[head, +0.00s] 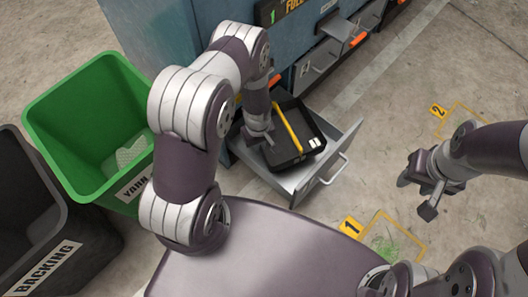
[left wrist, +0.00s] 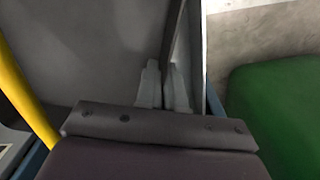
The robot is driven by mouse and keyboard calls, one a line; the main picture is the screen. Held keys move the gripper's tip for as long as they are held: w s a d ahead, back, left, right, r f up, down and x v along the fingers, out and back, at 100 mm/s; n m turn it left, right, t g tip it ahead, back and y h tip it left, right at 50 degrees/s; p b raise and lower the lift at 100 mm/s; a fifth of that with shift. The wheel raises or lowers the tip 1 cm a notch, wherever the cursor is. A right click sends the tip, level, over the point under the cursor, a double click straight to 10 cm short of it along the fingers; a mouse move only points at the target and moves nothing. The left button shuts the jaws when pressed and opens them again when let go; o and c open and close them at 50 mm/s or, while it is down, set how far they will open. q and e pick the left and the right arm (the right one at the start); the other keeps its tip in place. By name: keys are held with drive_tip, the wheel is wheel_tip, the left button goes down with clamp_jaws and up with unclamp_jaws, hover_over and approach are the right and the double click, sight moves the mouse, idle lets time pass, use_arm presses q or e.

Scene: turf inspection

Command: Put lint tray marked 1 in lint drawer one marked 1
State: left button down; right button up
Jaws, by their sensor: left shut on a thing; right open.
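The lint tray (head: 312,128) is a black open box with a yellow bar across it and small white labels; I cannot read a 1 on it. It is within the outline of the pulled-out grey drawer (head: 331,172), low in the cabinet; I cannot tell whether it rests on the drawer floor. My left gripper (head: 262,139) is shut on the tray's left wall; in the left wrist view the fingertips (left wrist: 165,86) pinch a thin dark wall, with the yellow bar (left wrist: 24,95) at left. My right gripper (head: 420,187) is open and empty above the floor at right.
A green bin (head: 60,95) marked YARN and a dark bin (head: 28,225) marked BACKING stand left. The blue cabinet (head: 165,35) has another open drawer (head: 352,28) farther back. Yellow floor marks 1 (head: 351,227) and 2 (head: 438,111) lie at right, with free floor between.

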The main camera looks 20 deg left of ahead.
use_arm(q)
wheel_tip(320, 180, down, 5)
drive_tip(key=b, duration=0.2)
drive_tip(key=shift+f+b, duration=0.15)
drive_tip(key=shift+b, duration=0.15)
drive_tip(key=shift+r, duration=0.2)
use_arm(e)
wheel_tip(320, 180, down, 3)
drive_tip(key=shift+f, duration=0.15)
use_arm(q)
drive_tip(key=shift+f, duration=0.2)
drive_tip(key=c, duration=1.3)
unclamp_jaws()
drive_tip(key=shift+o, duration=0.2)
wheel_tip(320, 180, up, 12)
drive_tip(key=p, duration=0.8)
drive_tip(key=shift+f, duration=0.1)
drive_tip(key=shift+r, duration=0.3)
use_arm(e)
wheel_tip(320, 180, up, 8)
drive_tip(key=shift+f, duration=0.1)
